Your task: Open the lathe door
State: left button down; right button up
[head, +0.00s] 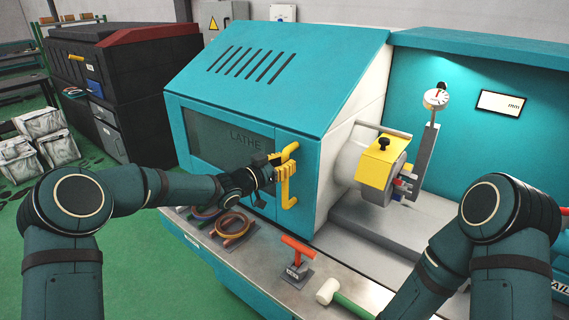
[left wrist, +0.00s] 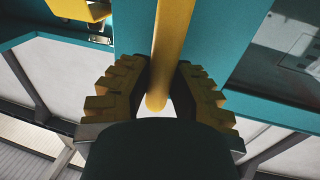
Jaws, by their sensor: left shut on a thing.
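The lathe door (head: 228,140) is a teal panel with a dark window marked LATHE, on the front of the teal lathe housing. Its yellow handle (head: 287,188) is a vertical bar at the door's right edge. My left gripper (head: 284,168) is at the handle, its yellow ridged fingers on either side of the bar. In the left wrist view the yellow handle (left wrist: 173,45) runs down between the two fingers of the left gripper (left wrist: 158,92), which is shut on it. My right arm shows at the lower right, but its gripper is out of view.
The open work area with the yellow-topped chuck (head: 381,165) and a dial gauge (head: 436,98) lies right of the housing. A red-handled tool (head: 297,256), a white mallet (head: 328,291) and coloured rings (head: 232,225) lie on the front ledge.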

pick_arm(q)
jog(key=c, duration=0.8)
grip_release()
jog(key=shift+c, duration=0.2)
jog(key=v, duration=1.2)
